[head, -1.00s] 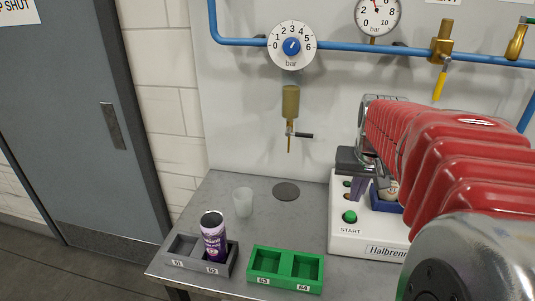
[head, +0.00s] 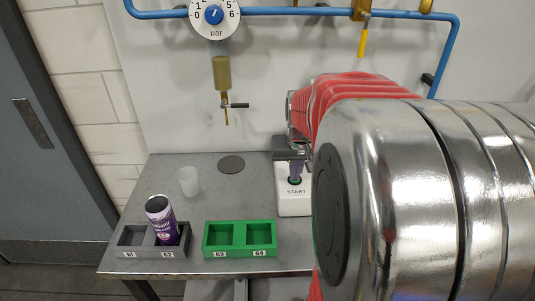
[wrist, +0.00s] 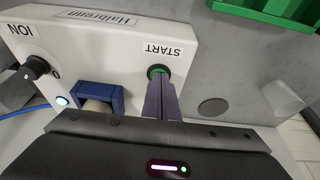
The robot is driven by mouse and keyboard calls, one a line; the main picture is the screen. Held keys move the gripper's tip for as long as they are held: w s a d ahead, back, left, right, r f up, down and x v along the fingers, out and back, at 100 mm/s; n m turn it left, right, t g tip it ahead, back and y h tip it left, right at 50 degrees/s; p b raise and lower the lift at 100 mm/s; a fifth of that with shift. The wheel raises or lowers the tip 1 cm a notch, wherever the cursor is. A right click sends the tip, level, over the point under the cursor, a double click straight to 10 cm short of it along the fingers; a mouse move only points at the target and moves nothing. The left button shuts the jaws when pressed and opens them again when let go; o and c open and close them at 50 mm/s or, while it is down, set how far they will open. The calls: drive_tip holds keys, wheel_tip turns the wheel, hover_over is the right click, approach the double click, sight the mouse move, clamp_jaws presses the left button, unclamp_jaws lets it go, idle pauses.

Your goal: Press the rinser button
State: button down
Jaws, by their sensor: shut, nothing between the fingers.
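The rinser is a white box (head: 295,203) marked START; in the wrist view its white panel (wrist: 110,47) also carries a name label, a black knob and a blue holder. The round green START button (wrist: 157,71) sits beside the START label, partly covered by my fingers. My gripper (wrist: 158,80) is shut and empty, its dark fingertips at the button's edge. In the head view my gripper (head: 295,178) points down onto the button from above. I cannot tell whether the tips touch it or whether it is pressed in.
A purple can (head: 160,221) stands tilted in a grey two-slot holder (head: 128,239). A green holder (head: 240,252) is empty. A frosted cup (head: 189,182) and a dark disc (head: 231,164) are on the table. A tap (head: 222,75) hangs above.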

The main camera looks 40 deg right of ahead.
drive_tip(key=shift+s+f, duration=0.1)
drive_tip(key=shift+f, duration=0.35)
drive_tip(key=shift+a, duration=0.1)
drive_tip(key=shift+r, duration=0.25)
drive_tip(key=v, duration=1.3)
drive_tip(key=shift+w+d+r, duration=0.25)
drive_tip(key=shift+w+r, duration=0.05)
drive_tip(key=shift+r, duration=0.25)
drive_tip(key=shift+w, duration=0.1)
drive_tip(key=s+a+f+n+t, duration=0.1)
drive_tip(key=s+a+f+n, duration=0.1)
drive_tip(key=a, duration=0.6)
drive_tip(key=s+a+f+n+t+y, duration=0.1)
drive_tip(key=s+a+f+n, duration=0.1)
drive_tip(key=a, duration=0.6)
drive_tip(key=s+a+f+n+y, duration=0.1)
drive_tip(key=s+a+f+n, duration=0.1)
drive_tip(key=a, duration=0.7)
drive_tip(key=shift+s+f+n+t, duration=0.4)
drive_tip(key=shift+s+f, duration=0.1)
drive_tip(key=shift+f, duration=0.25)
